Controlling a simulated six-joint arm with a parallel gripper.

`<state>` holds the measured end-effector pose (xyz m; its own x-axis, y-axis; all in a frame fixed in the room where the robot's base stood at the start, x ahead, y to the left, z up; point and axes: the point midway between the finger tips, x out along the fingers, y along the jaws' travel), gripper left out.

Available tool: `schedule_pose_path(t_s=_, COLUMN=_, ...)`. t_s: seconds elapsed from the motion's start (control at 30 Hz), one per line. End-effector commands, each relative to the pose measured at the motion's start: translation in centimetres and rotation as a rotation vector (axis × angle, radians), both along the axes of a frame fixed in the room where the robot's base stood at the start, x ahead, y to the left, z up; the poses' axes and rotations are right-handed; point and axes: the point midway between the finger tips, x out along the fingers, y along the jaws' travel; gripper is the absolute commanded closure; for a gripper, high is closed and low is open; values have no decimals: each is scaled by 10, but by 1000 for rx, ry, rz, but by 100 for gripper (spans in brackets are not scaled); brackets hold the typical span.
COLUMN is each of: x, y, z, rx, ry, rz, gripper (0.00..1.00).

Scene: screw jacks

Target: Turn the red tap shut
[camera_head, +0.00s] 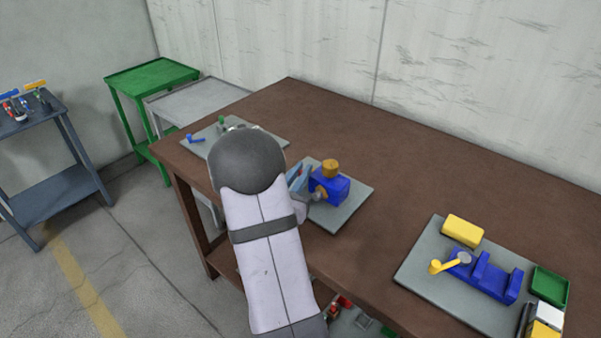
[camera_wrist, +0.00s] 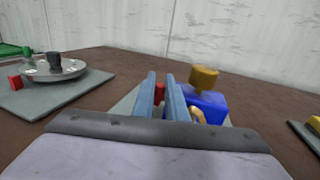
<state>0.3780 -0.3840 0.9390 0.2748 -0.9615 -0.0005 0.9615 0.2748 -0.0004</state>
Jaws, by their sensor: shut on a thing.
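The red tap (camera_wrist: 159,91) shows as a small red part between my two blue-grey fingers in the wrist view. My gripper (camera_wrist: 161,77) is shut on it, and the fingers hide most of it. Beside it, to the right, is a blue body (camera_wrist: 207,103) with a brown-orange knob (camera_wrist: 205,77) on top. In the head view the blue body (camera_head: 333,189) sits on a grey plate (camera_head: 345,216), and my gripper (camera_head: 300,177) is at its left side. The red tap cannot be made out in the head view.
Another grey plate (camera_wrist: 40,103) at left carries a round disc with a dark knob (camera_wrist: 54,61). The brown table (camera_head: 420,180) is clear between plates.

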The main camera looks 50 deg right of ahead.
Motion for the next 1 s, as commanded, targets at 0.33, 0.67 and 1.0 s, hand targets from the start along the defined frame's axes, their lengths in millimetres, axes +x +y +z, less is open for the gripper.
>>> schedule_pose_path(t_s=0.33, x=0, y=0, z=1, rx=-2, ry=-1, rz=-3, gripper=69)
schedule_pose_path(t_s=0.67, x=-3, y=15, z=0, rx=-2, ry=-1, rz=1, gripper=69)
schedule_pose_path(t_s=1.0, x=-15, y=58, z=0, rx=-2, ry=-2, rz=2, gripper=69)
